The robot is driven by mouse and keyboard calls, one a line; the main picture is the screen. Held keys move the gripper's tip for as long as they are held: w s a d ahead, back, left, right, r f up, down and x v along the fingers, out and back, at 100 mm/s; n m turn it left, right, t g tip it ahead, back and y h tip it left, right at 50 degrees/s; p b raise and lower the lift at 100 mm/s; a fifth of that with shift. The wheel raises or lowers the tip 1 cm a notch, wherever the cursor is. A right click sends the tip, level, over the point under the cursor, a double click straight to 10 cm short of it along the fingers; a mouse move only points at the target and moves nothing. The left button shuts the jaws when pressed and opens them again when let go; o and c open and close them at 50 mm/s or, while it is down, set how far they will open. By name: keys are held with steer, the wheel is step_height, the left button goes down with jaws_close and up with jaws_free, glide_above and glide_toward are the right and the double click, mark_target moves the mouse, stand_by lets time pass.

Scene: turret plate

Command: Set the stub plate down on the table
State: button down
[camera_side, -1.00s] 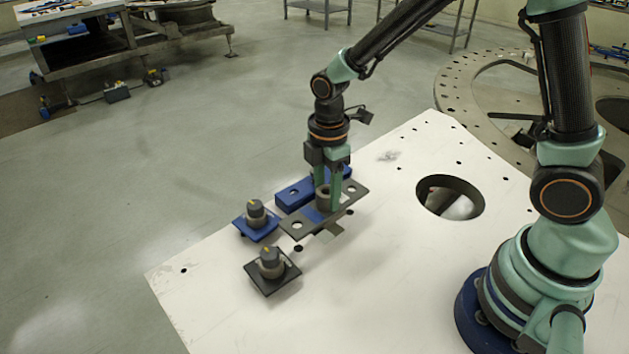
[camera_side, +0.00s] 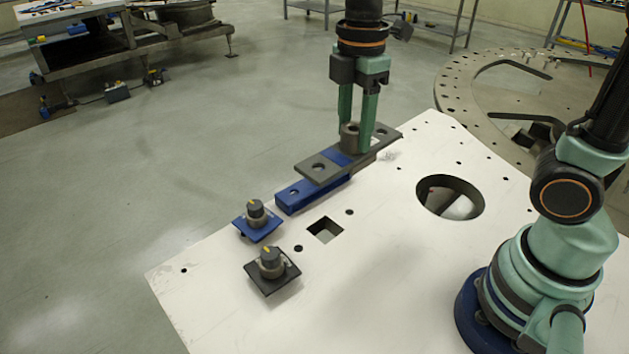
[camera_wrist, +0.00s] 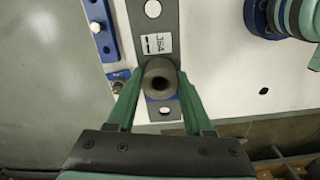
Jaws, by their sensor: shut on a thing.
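The stub plate is a long dark grey plate (camera_side: 318,168) with a blue band and a round upright stub (camera_side: 350,131). My gripper (camera_side: 357,145) is shut on the stub, fingers pointing down. The plate looks about level, along the far left edge of the white table (camera_side: 400,262). Its near end overlaps the blue bar in the side view; the gap below it cannot be judged. In the wrist view, the stub (camera_wrist: 160,78) sits between my green fingertips (camera_wrist: 158,90), and the plate (camera_wrist: 152,26) carries a white label and round holes.
A blue bar with holes (camera_side: 297,197) lies beside the plate. Two knobs on square bases, one blue (camera_side: 256,220) and one dark (camera_side: 270,268), stand nearer. The table has a square hole (camera_side: 325,231) and a large round hole (camera_side: 450,197); the surface between them looks clear.

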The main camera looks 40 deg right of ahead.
steer(key=s+d, duration=0.1)
steer(key=s, duration=0.4)
step_height(320, 180, down, 19)
steer(key=shift+s+f, duration=0.15)
steer(key=shift+f, duration=0.05)
stand_by(0.4)
steer(key=shift+f, duration=0.1)
steer(key=shift+c, duration=1.5)
jaws_free()
